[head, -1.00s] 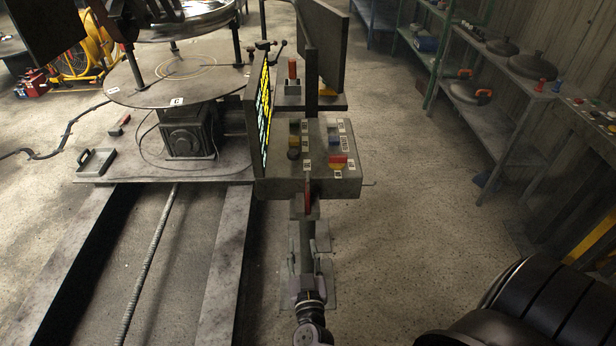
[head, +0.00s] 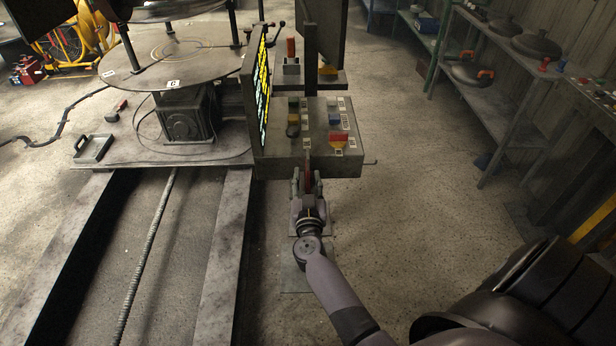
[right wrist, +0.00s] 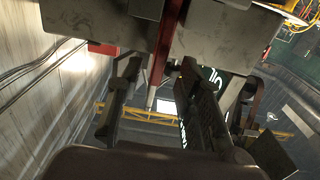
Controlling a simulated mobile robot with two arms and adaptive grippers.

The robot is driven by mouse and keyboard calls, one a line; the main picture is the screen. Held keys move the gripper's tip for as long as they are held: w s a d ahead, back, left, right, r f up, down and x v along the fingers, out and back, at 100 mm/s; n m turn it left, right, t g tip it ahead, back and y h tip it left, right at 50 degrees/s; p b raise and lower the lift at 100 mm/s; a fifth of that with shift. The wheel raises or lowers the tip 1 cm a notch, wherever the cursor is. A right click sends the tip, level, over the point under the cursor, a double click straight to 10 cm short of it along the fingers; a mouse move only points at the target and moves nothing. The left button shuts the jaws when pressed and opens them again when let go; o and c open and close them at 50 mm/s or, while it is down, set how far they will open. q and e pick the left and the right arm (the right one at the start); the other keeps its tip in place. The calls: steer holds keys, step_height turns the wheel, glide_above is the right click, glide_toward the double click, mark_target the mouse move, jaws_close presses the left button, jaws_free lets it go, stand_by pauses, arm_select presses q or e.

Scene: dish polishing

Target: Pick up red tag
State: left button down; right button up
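The red tag (head: 308,171) is a narrow strip hanging at the front face of the grey control box (head: 275,157). In the right wrist view the red tag (right wrist: 164,48) hangs down ahead, between the lines of the two fingers. My right gripper (head: 307,181) is just below the box front at the tag's lower part, one finger on each side. In the right wrist view my right gripper (right wrist: 158,80) is open, with a clear gap between the fingers. Contact with the tag cannot be told. My left gripper is not in view.
A round plate table (head: 190,65) stands at the left. Shelves (head: 500,95) with lidded pans line the right. Floor right of the box is clear.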

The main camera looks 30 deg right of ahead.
mark_target(308, 176)
steer(key=b+x, duration=0.1)
steer(key=x, duration=0.3)
steer(key=shift+s+d+r, duration=0.1)
steer(key=shift+w+d+b, duration=0.15)
steer(key=shift+w+b, duration=0.15)
steer(key=shift+s+r, duration=0.1)
steer(key=shift+c, duration=0.2)
steer(key=shift+c, duration=0.6)
jaws_close()
